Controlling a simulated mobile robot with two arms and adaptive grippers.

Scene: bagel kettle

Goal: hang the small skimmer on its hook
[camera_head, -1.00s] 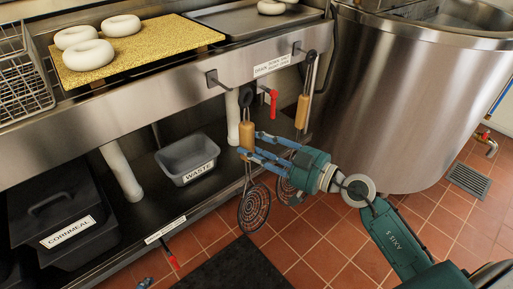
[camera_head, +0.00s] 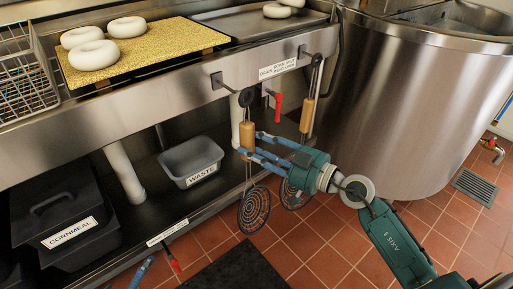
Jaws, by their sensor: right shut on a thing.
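The small skimmer (camera_head: 254,210) hangs upright from my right gripper (camera_head: 244,153), with its round spiral head below the fingers. My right gripper is shut on its wooden handle (camera_head: 247,135). The skimmer's dark top end (camera_head: 246,97) is at the tip of the left hook (camera_head: 228,87) on the steel front rail. I cannot tell whether it is around the hook or just in front of it. A blue fingertip of my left gripper (camera_head: 142,271) shows at the bottom edge; the rest is out of view.
Another skimmer with a wooden handle (camera_head: 307,115) hangs on the right hook, close to my gripper; its head is partly hidden. A red valve handle (camera_head: 278,104) sits between them. The large steel kettle (camera_head: 410,110) stands right. A waste bin (camera_head: 190,162) is on the lower shelf.

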